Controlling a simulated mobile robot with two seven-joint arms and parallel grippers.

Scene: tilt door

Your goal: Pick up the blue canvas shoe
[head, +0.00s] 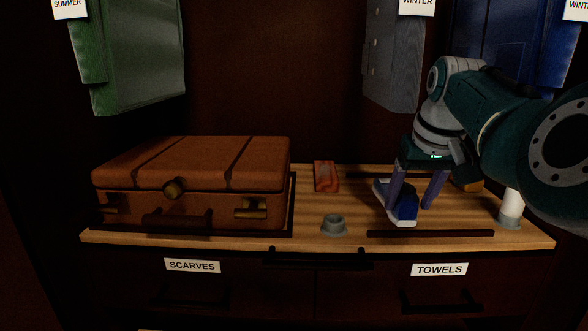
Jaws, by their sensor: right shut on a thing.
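The blue canvas shoe (405,209) with its white sole is at the right half of the wooden shelf top. My right gripper (412,203) reaches down from the right and is shut on the shoe, with one finger on each side of it. The fingers hide part of the shoe. I cannot tell whether the shoe is clear of the wood. My left gripper is not in view.
A brown suitcase (190,185) fills the left of the shelf top (310,241). A red item (325,176), a small grey cup-like piece (334,224) and a white cylinder (511,207) stand around the shoe. Clothes, including a green garment (135,60), hang above.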

